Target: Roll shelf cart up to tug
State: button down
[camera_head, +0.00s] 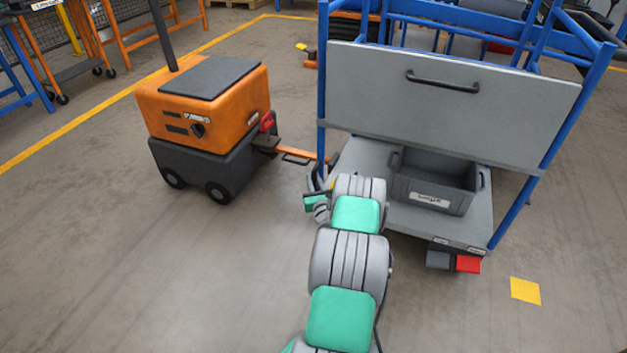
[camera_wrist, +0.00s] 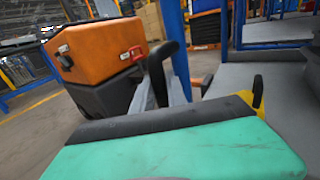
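The shelf cart has a blue frame, a grey front panel (camera_head: 455,100) with a black handle (camera_head: 442,81), and a lower shelf (camera_head: 365,155). The orange and dark tug (camera_head: 205,105) stands left of it; it also shows in the wrist view (camera_wrist: 95,55). The tug's orange drawbar (camera_head: 296,153) reaches toward the cart's left front post. I cannot tell whether it touches the cart. My gripper (camera_head: 318,203) is low beside that post, partly hidden by my arm.
A grey bin (camera_head: 436,181) sits on the lower shelf. A red pedal (camera_head: 468,264) and a grey one are under the cart's front edge. A yellow floor patch (camera_head: 525,290) lies at the right. Orange and blue racks stand at upper left. The floor at left is clear.

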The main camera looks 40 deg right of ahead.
jog(key=c, duration=1.7)
grip_release()
jog(key=shift+a+f, duration=0.1)
jog(key=shift+a, duration=0.05)
jog(key=o, duration=0.4)
jog(key=shift+s, duration=0.1)
jog(key=p+v, duration=0.1)
jog(key=v, duration=0.6)
jog(key=shift+s+a+p, duration=0.1)
jog(key=shift+s+p, duration=0.2)
jog(key=shift+s, duration=0.05)
